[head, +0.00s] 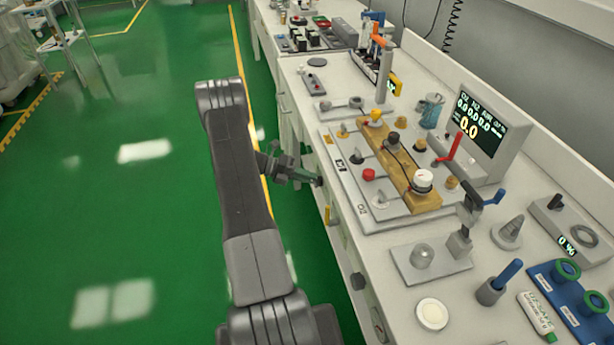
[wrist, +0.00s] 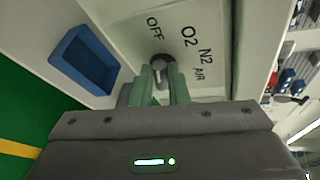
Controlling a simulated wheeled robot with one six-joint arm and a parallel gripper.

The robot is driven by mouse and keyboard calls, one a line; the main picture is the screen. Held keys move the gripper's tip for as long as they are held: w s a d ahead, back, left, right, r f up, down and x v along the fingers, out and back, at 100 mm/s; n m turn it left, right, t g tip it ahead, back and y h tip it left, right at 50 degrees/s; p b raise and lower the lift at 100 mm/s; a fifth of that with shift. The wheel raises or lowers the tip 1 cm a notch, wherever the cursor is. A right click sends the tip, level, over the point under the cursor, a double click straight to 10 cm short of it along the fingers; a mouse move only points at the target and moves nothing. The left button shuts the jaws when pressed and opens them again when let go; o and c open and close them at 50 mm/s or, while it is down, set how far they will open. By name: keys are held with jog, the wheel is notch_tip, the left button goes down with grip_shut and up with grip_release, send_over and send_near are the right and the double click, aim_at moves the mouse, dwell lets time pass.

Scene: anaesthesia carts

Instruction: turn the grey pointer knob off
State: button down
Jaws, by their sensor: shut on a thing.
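The grey pointer knob (wrist: 161,60) shows in the wrist view on a pale panel. Labels OFF, O2, N2 and AIR are printed in an arc around it. My gripper (wrist: 159,76) has its two green fingers closed on the knob, one on each side. The fingers hide part of the knob, and I cannot tell which label its pointer faces. In the head view my gripper (head: 307,179) reaches the front face of the cart, below the worktop edge. The knob is mostly hidden there.
A blue open bin (wrist: 84,60) is on the panel left of the knob in the wrist view. The worktop above holds a wooden board (head: 402,168) with knobs, a display (head: 479,122) and a blue rack (head: 571,299). Green floor lies open to the left.

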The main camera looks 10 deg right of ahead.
jog(key=shift+w+f+n+g, duration=0.1)
jog(key=shift+f+n+g, duration=0.05)
jog(key=shift+n+g, duration=0.2)
jog(key=shift+n, duration=0.25)
jog(key=c, duration=1.4)
grip_release()
jog(key=b+v, duration=0.2)
jog(key=v, duration=1.1)
jog(key=shift+a, duration=0.45)
jog(key=shift+w+f, duration=0.1)
jog(key=shift+w, duration=0.05)
